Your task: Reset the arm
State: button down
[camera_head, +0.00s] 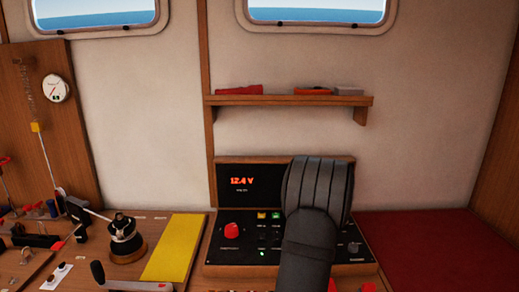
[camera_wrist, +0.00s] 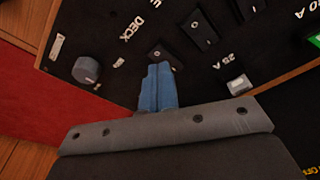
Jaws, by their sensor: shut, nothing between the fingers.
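My gripper (camera_wrist: 159,72) shows in the wrist view as two blue fingers pressed together, with nothing between them. Its tips are at the lower edge of a black switch (camera_wrist: 165,54) beside the "DECK" label; I cannot tell whether they touch it. In the head view my dark grey arm stands in front of the right part of the black switch panel (camera_head: 214,256) and hides my fingers. A pale square button (camera_wrist: 239,84) by a "25 A" label lies right of the fingers, and a grey knob (camera_wrist: 87,69) lies to their left.
A display (camera_head: 242,181) reads 12.4 V above a red knob (camera_head: 231,230). A yellow mat (camera_head: 175,248) lies left of the panel and a red surface (camera_head: 432,245) right of it. A winch (camera_head: 124,238) stands further left. A shelf (camera_head: 290,100) is on the wall above.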

notch_tip(320, 180, up, 5)
notch_tip(320, 180, down, 6)
jog(key=shift+f, duration=0.25)
notch_tip(320, 180, up, 8)
jog(key=s+a+r+n+g+h, duration=0.1)
jog(key=s+a+n+h, duration=0.1)
jog(key=a+n, duration=1)
jog(key=a, duration=1)
jog(key=shift+a+h, duration=0.15)
jog(key=shift+h, duration=0.25)
